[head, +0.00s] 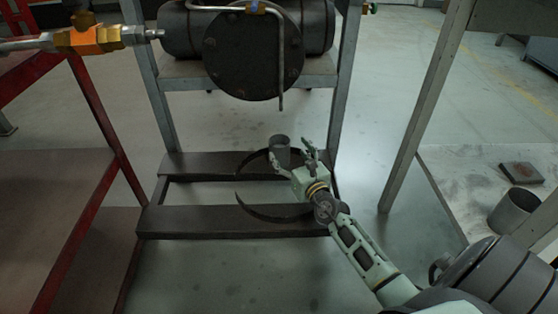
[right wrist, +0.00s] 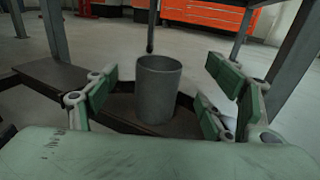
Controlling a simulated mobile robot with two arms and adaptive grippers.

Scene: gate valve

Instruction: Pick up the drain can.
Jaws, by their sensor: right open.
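The drain can (head: 280,147) is a grey, open-topped cylinder near the middle of the head view, below the bent drain pipe (head: 281,95). In the right wrist view the can (right wrist: 158,90) stands upright on a dark surface, ahead of and between my fingers. My right gripper (head: 295,160) is open and right at the can, with fingers to either side of it in the picture. In the right wrist view the gripper (right wrist: 165,95) looks empty; I cannot tell whether a finger touches the can. My left gripper does not show.
A dark flanged vessel (head: 252,55) sits on the metal frame above the can. A dark curved band (head: 250,205) lies around the lower frame bars (head: 235,222). A red-framed bench (head: 85,130) stands at left. Another grey cylinder (head: 513,211) stands at right.

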